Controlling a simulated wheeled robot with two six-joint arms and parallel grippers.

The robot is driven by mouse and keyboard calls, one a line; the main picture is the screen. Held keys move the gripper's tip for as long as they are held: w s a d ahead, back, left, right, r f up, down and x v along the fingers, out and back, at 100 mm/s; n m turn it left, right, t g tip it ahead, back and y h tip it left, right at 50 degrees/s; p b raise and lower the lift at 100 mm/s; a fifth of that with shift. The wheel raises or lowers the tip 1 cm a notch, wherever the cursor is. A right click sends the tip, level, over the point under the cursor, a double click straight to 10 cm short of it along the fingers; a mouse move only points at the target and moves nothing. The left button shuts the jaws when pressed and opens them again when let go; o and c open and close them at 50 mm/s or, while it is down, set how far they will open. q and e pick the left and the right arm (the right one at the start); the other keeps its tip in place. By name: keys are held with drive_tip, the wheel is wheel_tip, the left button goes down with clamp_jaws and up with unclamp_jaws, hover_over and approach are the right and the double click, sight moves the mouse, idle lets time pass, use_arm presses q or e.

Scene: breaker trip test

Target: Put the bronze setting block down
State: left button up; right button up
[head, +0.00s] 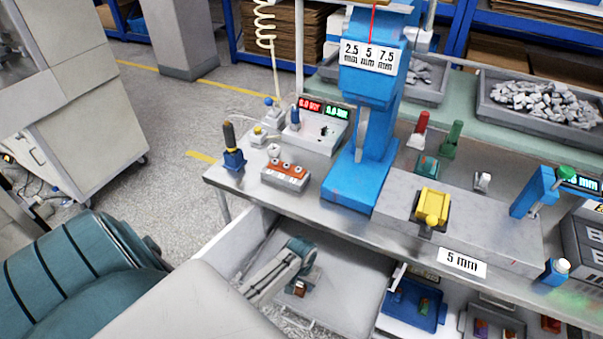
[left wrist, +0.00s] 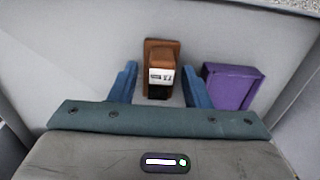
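The bronze setting block (left wrist: 160,60) lies on the grey floor of an open drawer and carries a small white label. In the head view the bronze block (head: 300,288) shows just beyond my left gripper (head: 299,272). In the left wrist view the two blue fingers of my left gripper (left wrist: 160,74) stand on either side of the block, with a gap on each side. The gripper is open. My right gripper is not in view.
A purple block (left wrist: 232,86) lies just right of the right finger. The drawer wall (head: 243,247) rises close beside my left arm. The workbench (head: 335,220) with a blue press (head: 371,75) stands above. A blue tray (head: 409,307) is to the right.

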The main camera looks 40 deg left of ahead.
use_arm(q)
wheel_tip(320, 180, up, 12)
idle(0.7)
drive_tip(key=shift+r, duration=0.1)
